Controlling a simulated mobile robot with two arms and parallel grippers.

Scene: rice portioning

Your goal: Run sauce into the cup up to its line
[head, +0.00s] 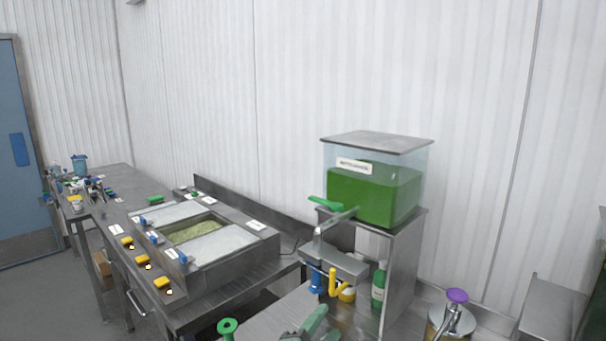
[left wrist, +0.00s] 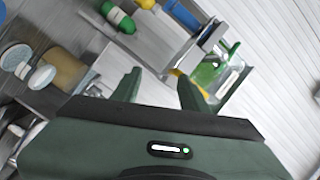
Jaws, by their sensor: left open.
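The sauce tank (head: 374,190) is a clear box of green liquid with a white label and a grey lid, on a metal stand in the head view. A metal tap (head: 318,245) with a green handle (head: 325,203) sits at its front left. A yellow hooked piece (head: 338,284) hangs below a metal ledge there. My left gripper (head: 305,328) is at the bottom edge of the head view, below and in front of the stand. In the left wrist view its green fingers (left wrist: 157,80) are apart with nothing between them. I cannot make out the cup or its line. My right gripper is out of view.
A green bottle (head: 379,286) stands under the tank. A purple-topped pump container (head: 457,296) is at the right. A metal counter (head: 215,305) at the left bears food pans (head: 210,240) and yellow pieces (head: 162,283). A green-topped object (head: 228,326) is near the bottom.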

